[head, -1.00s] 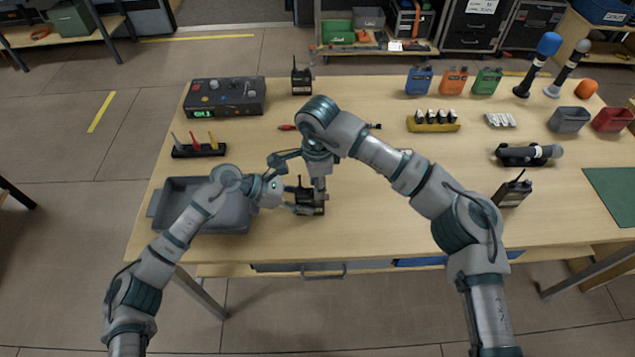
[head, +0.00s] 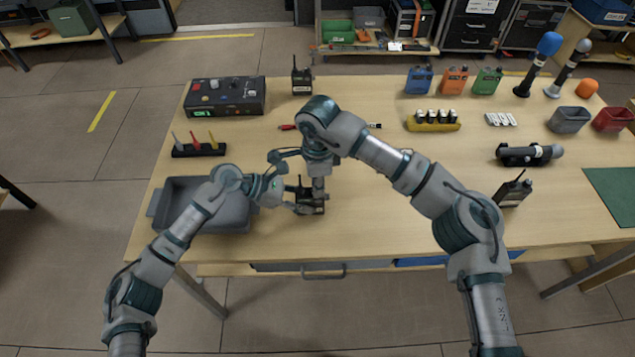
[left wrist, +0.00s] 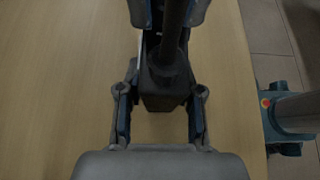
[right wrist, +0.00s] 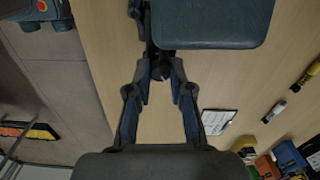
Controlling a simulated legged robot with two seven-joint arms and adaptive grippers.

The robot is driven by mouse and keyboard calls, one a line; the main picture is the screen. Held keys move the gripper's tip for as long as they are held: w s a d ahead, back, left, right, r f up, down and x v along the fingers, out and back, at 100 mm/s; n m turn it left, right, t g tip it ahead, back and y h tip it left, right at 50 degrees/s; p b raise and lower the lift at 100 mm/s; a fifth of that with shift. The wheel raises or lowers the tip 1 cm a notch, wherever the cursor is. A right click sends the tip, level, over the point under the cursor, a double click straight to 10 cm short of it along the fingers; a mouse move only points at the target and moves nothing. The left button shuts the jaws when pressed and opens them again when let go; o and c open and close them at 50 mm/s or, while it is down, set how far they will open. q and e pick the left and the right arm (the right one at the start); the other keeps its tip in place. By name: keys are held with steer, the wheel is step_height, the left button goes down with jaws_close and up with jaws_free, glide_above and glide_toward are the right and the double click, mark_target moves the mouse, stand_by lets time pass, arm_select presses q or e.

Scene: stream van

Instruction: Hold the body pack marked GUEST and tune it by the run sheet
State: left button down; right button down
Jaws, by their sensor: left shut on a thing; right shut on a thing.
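A small black body pack (head: 312,206) with a short antenna is at the front left of the table, right of the grey tray. My left gripper (head: 297,208) is shut on it from the left; in the left wrist view the dark pack (left wrist: 161,103) sits between the fingers. My right gripper (head: 318,188) points down right above the pack and is shut on a small dark round part at its top, seen partly in the right wrist view (right wrist: 160,70). The right wrist hides much of the pack. Its marking cannot be read. A white sheet (right wrist: 218,121) lies on the table.
The grey tray (head: 153,212) is close left. A control box (head: 224,97) with a green display stands behind, near a screwdriver rack (head: 199,150). Other black packs stand at the back (head: 301,80) and right (head: 513,190). The table's front middle is clear.

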steer(key=shift+m, duration=0.7)
steer(key=m, duration=0.2)
steer(key=shift+m, duration=0.4)
steer(key=c, duration=1.3)
jaws_free()
steer(key=shift+o, duration=0.2)
steer(key=shift+r, duration=0.1)
steer(key=shift+r, duration=2.9)
